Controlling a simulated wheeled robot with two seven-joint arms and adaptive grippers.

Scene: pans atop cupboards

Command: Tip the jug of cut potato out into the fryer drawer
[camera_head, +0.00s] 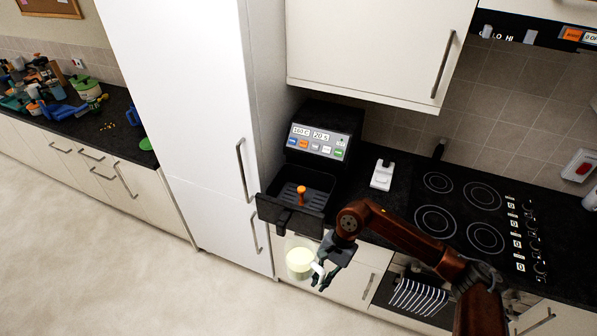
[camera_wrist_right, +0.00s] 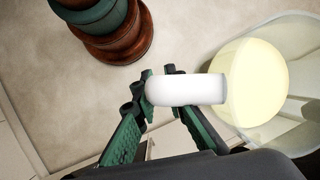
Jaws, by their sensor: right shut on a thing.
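The jug (camera_head: 300,258) is pale and whitish, with a smooth pale yellow surface inside, and looks roughly upright. My right gripper (camera_head: 319,279) is shut on its white handle, at the right of the jug. In the right wrist view the white handle (camera_wrist_right: 190,90) lies between the dark green fingers, and the jug's pale yellow inside (camera_wrist_right: 250,82) shows beside it. The fryer drawer (camera_head: 268,206) is black and pulled out below the fryer's lit panel (camera_head: 318,140). An orange piece (camera_head: 301,195) stands in it. The jug is in front of the drawer, apart from it in the picture. My left gripper is out of view.
A tall white cupboard (camera_head: 180,100) stands left of the fryer. A small white object (camera_head: 382,175) and the hob (camera_head: 460,210) are to the right. A striped towel (camera_head: 418,297) hangs below. Wall cupboards (camera_head: 370,45) overhang. The floor in front is clear.

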